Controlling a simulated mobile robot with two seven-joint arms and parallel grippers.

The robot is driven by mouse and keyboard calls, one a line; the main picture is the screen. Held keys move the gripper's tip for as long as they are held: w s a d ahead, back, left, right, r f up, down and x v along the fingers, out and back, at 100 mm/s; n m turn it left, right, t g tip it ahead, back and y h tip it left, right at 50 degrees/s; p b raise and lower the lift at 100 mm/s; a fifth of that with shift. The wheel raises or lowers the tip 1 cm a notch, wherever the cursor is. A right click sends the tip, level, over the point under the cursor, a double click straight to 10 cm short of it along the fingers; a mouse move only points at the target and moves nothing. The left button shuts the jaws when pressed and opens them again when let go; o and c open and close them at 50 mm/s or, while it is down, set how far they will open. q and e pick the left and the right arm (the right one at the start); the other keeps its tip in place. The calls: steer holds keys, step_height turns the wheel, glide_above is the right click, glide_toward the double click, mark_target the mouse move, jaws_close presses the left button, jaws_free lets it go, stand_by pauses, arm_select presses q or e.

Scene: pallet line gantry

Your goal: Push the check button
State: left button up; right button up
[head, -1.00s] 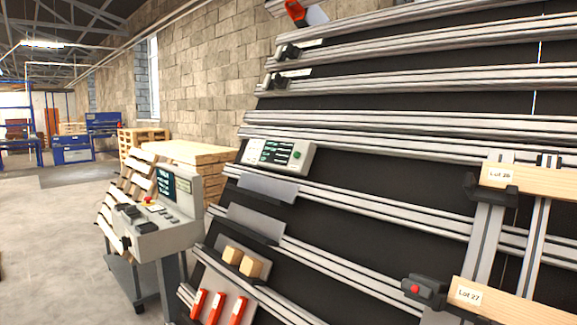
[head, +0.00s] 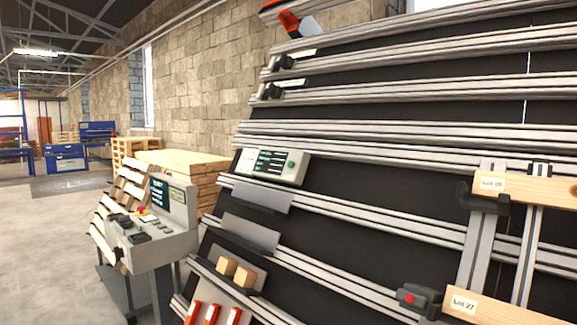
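A small grey panel (head: 247,165) with a dark screen is mounted on the slanted rail rack, left of the middle of the head view. A round green button (head: 291,165) sits at its right end. A dark block with a red button (head: 409,299) sits on a lower rail, left of the board labelled Lot 27 (head: 490,308). No lettering that I can read marks either one as the check button. Neither of my grippers is in view, and nothing is seen touching the buttons.
A grey control console (head: 160,247) with a screen and red knob stands left of the rack. Stacked pallets (head: 190,159) stand behind it. Wooden blocks (head: 245,277) and red-handled tools (head: 211,314) sit low on the rack. The floor (head: 40,240) at left is clear.

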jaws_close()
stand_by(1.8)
